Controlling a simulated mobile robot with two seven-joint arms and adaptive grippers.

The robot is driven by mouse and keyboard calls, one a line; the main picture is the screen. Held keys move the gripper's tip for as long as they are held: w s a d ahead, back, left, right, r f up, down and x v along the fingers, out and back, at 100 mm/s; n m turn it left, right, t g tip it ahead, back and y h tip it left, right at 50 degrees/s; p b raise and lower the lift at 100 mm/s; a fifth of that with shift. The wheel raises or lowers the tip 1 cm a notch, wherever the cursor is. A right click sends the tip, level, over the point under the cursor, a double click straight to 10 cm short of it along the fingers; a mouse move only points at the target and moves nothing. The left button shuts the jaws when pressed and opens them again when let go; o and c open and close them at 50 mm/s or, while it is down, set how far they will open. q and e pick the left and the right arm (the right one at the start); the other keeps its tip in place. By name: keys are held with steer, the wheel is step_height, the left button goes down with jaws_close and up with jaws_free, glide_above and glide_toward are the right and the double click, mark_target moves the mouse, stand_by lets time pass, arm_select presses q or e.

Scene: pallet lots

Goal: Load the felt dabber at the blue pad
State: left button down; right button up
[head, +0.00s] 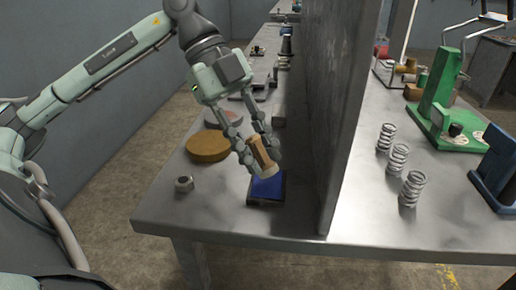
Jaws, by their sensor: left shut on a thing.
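My left gripper (254,160) is shut on the felt dabber (260,152), which has a tan-brown body and a paler, wider end pointing down. The dabber is tilted. Its pale end is at the far edge of the blue pad (267,188) in the picture; I cannot tell if it touches. The blue pad sits in a dark, flat tray on the grey table, left of the upright divider. The gripper fingers hide part of the dabber. My right gripper is not in view.
A hex nut (184,184) and a round tan disc (208,146) lie left of the pad. A tall grey divider (342,110) stands close on the right. Beyond it are several springs (398,158), a green fixture (440,100) and a blue block (497,170).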

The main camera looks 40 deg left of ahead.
mark_target(258, 138)
arm_select(q)
steer(key=shift+f+b, duration=0.6)
steer(key=shift+f, duration=0.1)
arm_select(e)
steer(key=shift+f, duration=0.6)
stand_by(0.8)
arm_select(q)
steer(key=shift+s, duration=0.1)
steer(key=shift+r+p, duration=0.65)
steer(key=shift+r, duration=0.05)
steer(key=shift+r+p, duration=1)
steer(key=shift+r, duration=0.1)
steer(key=shift+r+p, duration=1.65)
steer(key=shift+r, duration=0.15)
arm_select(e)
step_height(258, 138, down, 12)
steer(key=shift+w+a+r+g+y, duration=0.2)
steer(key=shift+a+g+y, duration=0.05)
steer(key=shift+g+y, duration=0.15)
